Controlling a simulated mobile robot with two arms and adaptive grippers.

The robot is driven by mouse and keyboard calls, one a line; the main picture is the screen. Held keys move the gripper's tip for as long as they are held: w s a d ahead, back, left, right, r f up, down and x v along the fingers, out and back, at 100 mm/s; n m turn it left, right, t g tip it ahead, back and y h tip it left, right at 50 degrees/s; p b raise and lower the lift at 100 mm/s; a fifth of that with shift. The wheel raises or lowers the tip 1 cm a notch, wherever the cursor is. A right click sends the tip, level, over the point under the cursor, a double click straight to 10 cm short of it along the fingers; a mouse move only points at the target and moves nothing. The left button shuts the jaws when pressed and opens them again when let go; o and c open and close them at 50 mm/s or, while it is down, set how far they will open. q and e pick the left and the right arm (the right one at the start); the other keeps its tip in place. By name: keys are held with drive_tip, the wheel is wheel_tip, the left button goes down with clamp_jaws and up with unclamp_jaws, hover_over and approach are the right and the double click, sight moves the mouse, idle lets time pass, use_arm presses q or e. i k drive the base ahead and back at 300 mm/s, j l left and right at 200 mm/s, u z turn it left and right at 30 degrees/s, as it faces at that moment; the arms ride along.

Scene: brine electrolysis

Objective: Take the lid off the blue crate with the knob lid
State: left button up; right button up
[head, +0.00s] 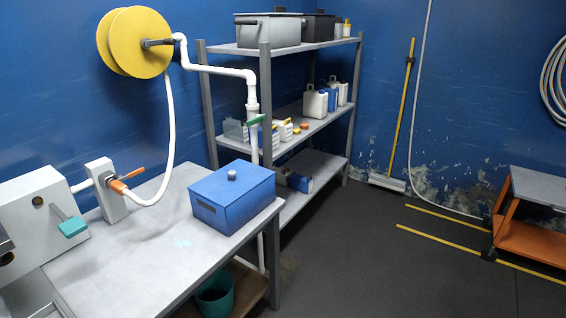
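A small grey knob (232,175) stands up near the middle of the lid. A dark handle slot shows on the crate's front side. The crate's inside is hidden. Neither of my grippers shows in the head view.
The grey table (150,245) also carries a white machine (35,225) with a teal handle, and a white post with an orange valve. A shelf rack (300,130) stands behind the crate. A yellow hose reel (135,42) hangs above. Floor at right is largely clear.

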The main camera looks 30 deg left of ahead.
sight(226, 185)
drive_tip(key=i+l+u, duration=0.15)
drive_tip(key=i+u, duration=0.3)
drive_tip(key=i+l+u, duration=0.45)
drive_tip(key=i, duration=0.2)
drive_tip(key=i+l+u, duration=0.45)
drive_tip(key=i+j, duration=0.05)
drive_tip(key=i, duration=0.05)
